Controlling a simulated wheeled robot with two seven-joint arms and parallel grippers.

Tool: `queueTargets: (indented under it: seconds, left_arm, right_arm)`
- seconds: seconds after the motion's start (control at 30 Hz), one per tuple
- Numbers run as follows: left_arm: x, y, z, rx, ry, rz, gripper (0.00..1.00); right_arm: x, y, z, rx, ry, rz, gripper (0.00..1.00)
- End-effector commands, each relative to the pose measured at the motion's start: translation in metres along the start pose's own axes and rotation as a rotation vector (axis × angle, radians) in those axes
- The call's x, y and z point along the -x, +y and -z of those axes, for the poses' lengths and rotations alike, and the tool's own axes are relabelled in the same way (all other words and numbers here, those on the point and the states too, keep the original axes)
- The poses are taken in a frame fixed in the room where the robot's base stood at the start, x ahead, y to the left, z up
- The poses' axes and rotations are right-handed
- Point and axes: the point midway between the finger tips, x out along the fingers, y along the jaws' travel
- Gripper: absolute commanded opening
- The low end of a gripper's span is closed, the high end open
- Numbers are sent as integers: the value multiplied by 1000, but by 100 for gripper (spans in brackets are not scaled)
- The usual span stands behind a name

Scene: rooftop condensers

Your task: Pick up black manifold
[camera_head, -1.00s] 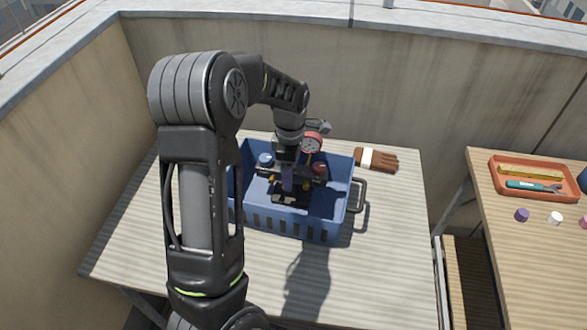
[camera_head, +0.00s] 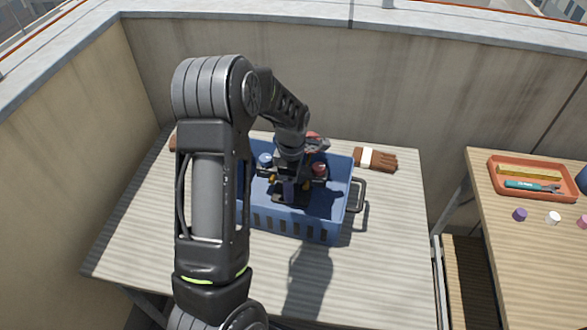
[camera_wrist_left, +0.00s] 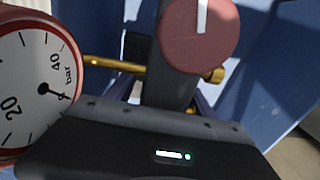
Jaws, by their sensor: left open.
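The black manifold (camera_head: 306,184) sits inside the blue basket (camera_head: 295,228) on the left table, largely hidden behind my left arm. Its blue knob (camera_head: 265,160) and red knob (camera_head: 320,169) show on either side of the wrist. My left gripper (camera_head: 289,191) is open and points down into the basket at the manifold's middle. The left wrist view shows the manifold's dark body (camera_wrist_left: 172,78), a red knob (camera_wrist_left: 198,32), brass fittings (camera_wrist_left: 104,63) and a round bar gauge (camera_wrist_left: 30,85) close up. Whether the fingers touch the body cannot be told. My right gripper is not in view.
A second table at right holds an orange tray (camera_head: 530,193) with tools, and small caps (camera_head: 520,214). Concrete walls (camera_head: 400,85) stand behind. The table's front is clear.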

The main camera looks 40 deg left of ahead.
Motion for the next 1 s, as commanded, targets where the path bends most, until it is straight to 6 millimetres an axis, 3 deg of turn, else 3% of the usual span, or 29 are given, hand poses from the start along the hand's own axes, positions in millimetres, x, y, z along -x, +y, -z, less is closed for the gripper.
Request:
queueTargets:
  seconds: [0.23, 1.0]
  left_arm:
    - [0, 0, 0, 0, 0, 0, 61]
    - [0, 0, 0, 0, 0, 0, 0]
  right_arm:
    - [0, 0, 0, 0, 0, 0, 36]
    - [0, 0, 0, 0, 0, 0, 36]
